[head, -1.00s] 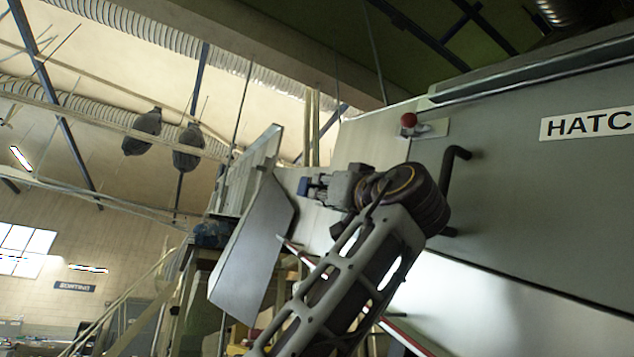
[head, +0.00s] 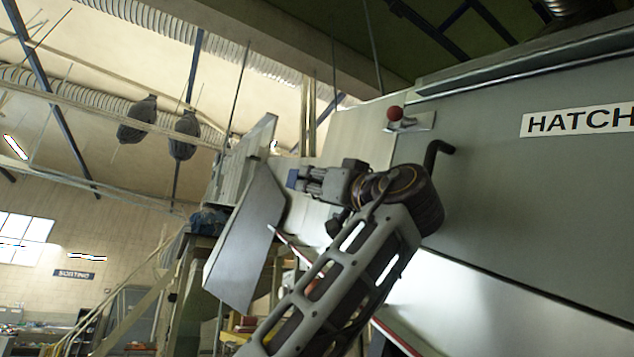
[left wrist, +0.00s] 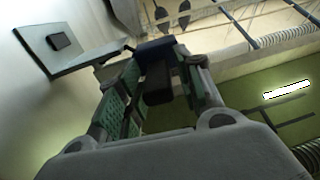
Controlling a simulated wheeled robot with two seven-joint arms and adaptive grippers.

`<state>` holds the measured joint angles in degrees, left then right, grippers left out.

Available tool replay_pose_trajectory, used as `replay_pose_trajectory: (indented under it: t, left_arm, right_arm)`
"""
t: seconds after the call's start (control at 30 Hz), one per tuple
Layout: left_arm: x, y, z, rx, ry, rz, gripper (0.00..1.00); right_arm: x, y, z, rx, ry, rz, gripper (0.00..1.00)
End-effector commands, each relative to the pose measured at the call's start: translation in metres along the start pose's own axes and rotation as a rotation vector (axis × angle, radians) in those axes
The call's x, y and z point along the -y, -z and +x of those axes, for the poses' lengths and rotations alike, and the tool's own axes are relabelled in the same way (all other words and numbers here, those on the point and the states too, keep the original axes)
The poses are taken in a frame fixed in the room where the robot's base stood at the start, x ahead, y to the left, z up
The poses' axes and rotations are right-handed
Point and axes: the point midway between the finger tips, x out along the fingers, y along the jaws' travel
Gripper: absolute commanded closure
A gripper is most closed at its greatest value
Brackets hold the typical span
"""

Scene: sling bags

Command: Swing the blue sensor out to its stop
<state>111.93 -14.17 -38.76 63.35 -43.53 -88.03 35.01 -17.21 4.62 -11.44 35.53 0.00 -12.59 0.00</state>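The blue sensor (head: 293,178) shows as a small blue end just beyond my left gripper (head: 310,181), in front of the pale machine wall in the head view. In the left wrist view its dark blue part (left wrist: 156,48) lies across the fingertips. A black block (left wrist: 158,82) sits between the green-padded fingers of the left gripper (left wrist: 160,72). The fingers stand apart, one on each side of it. Whether the pads press on it I cannot tell. The sensor's mount is mostly hidden. My right gripper is in neither current view.
A tilted metal panel (head: 245,238) stands left of the gripper. A red knob (head: 395,113) and a black bent handle (head: 436,152) project from the machine close to my left wrist. A HATCH label (head: 575,121) is at the right. Open hall lies to the left.

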Motion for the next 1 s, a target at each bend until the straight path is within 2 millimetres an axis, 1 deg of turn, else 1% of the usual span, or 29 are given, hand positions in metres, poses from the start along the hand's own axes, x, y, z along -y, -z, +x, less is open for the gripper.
replay_pose_trajectory:
  t: [0.37,0.57,0.77,1.0]
  left_arm:
    - [0.0,-0.001,-0.001,0.001,0.0,0.0,0.57]
    - [-0.001,-0.001,-0.01,0.001,-0.002,0.0,0.57]
    - [-0.001,-0.001,-0.032,0.001,-0.003,0.0,0.57]
    - [-0.001,-0.001,-0.067,0.001,-0.002,-0.001,0.57]
  right_arm:
    - [-0.002,0.001,0.0,-0.001,-0.002,-0.001,0.6]
    - [-0.001,0.001,0.0,0.0,-0.001,0.0,0.6]
    - [0.0,0.0,0.0,0.0,0.0,0.0,0.6]
    - [0.001,0.0,0.0,0.0,0.001,0.0,0.6]
